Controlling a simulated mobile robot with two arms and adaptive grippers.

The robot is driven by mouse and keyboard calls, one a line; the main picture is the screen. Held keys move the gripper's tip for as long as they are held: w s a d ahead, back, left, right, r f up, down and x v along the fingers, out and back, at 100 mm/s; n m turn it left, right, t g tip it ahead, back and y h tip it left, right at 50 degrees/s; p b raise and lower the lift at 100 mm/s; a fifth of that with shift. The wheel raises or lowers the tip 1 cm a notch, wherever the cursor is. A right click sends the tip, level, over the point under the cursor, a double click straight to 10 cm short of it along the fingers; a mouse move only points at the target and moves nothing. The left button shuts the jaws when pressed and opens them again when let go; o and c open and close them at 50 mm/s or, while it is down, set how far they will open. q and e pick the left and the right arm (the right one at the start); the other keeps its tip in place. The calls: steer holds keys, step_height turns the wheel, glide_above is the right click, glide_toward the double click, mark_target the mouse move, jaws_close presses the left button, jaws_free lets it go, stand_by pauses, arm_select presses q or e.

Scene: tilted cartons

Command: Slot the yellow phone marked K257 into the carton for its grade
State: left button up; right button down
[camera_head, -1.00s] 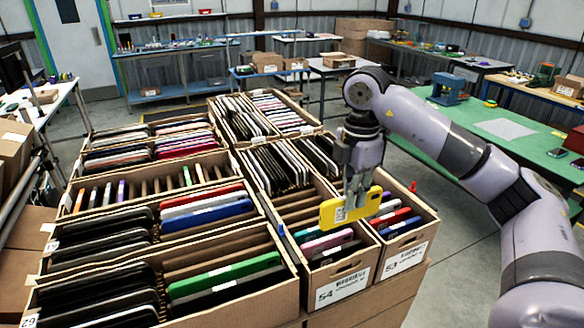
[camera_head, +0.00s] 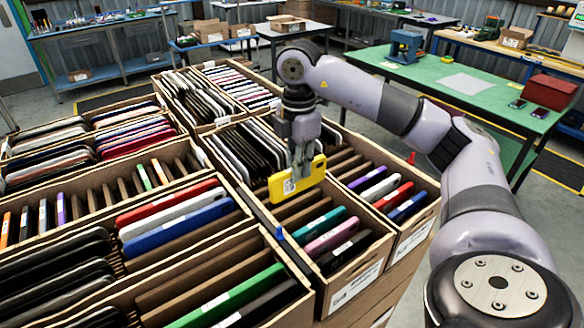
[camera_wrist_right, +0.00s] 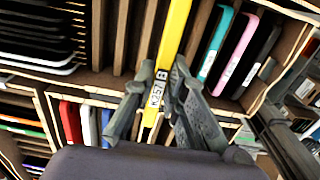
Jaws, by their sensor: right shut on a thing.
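My right gripper (camera_head: 301,168) is shut on the yellow phone (camera_head: 285,185), held on edge over the front middle carton (camera_head: 372,275). In the right wrist view the phone (camera_wrist_right: 174,45) stands between the fingers (camera_wrist_right: 165,100), and its white label (camera_wrist_right: 156,94) reads K257 with a B. Empty divider slots lie on one side of the phone there. Teal (camera_wrist_right: 215,44), pink and black phones stand on the other side. I cannot tell whether the phone's lower edge is in a slot or above it. My left gripper is not in view.
The right carton (camera_head: 425,215) holds purple, white, red and blue phones. Behind stand cartons packed with dark phones (camera_head: 248,150). A green table (camera_head: 480,105) stands at the back right.

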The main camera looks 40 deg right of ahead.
steer(key=shift+f, duration=0.15)
steer(key=shift+w+f, duration=0.2)
steer(key=shift+f, duration=0.1)
steer(key=shift+s+f+b, duration=0.1)
steer(key=shift+f+b, duration=0.95)
steer(key=shift+b, duration=0.15)
steer(key=shift+f+b, duration=0.7)
steer(key=shift+f, duration=0.2)
steer(key=shift+f+b, duration=1.5)
steer(key=shift+f, duration=0.7)
steer(key=shift+f, duration=0.25)
steer(key=c, duration=1.5)
jaws_free()
steer(key=shift+c, duration=0.2)
